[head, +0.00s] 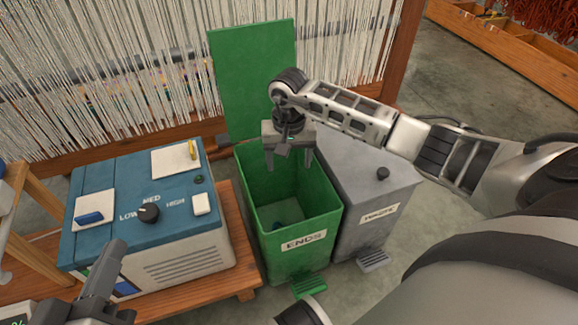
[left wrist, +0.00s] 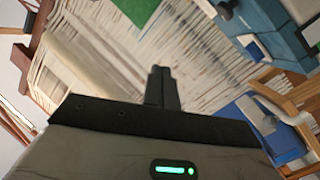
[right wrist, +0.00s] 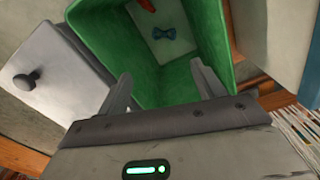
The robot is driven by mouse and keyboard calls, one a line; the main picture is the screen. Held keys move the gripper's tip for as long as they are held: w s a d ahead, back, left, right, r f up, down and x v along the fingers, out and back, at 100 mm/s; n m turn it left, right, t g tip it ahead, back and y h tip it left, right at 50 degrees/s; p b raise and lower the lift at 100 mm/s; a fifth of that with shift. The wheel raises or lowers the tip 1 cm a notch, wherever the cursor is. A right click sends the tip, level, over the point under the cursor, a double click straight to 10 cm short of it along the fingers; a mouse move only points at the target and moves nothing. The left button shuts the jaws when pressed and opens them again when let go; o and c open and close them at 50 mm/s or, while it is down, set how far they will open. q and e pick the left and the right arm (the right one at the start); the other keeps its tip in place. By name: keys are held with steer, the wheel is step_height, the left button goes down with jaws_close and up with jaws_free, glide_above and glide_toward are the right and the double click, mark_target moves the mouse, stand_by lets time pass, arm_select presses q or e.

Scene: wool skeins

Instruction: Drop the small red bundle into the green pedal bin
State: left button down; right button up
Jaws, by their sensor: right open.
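The green pedal bin (head: 300,263), labelled ENDS, stands with its lid (head: 253,80) raised. My right gripper (head: 289,165) is open and empty over the bin's mouth, pointing down. In the right wrist view its fingers (right wrist: 165,90) are spread with nothing between them. A small red thing (right wrist: 148,5), which looks like the red bundle, lies inside the bin at that view's top edge, partly cut off. A blue tied bundle (right wrist: 163,33) lies beside it on the bin's pale floor. My left gripper (head: 112,262) is over the front left; its fingers (left wrist: 162,85) are together and empty.
A grey bin (head: 365,185) with a closed, knobbed lid stands right of the green one. A blue-topped machine (head: 150,225) with a dial sits on a wooden bench at left. Hanging white yarn (head: 110,70) is behind. Wooden crates (head: 510,45) are back right.

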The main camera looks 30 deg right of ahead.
arm_select(q)
steer(key=f+m+y+p, duration=0.1)
steer(key=p, duration=0.1)
steer(key=shift+a+g+p, duration=0.35)
steer(key=shift+a+g, duration=0.05)
arm_select(e)
step_height(320, 180, up, 10)
steer(key=shift+r, duration=0.25)
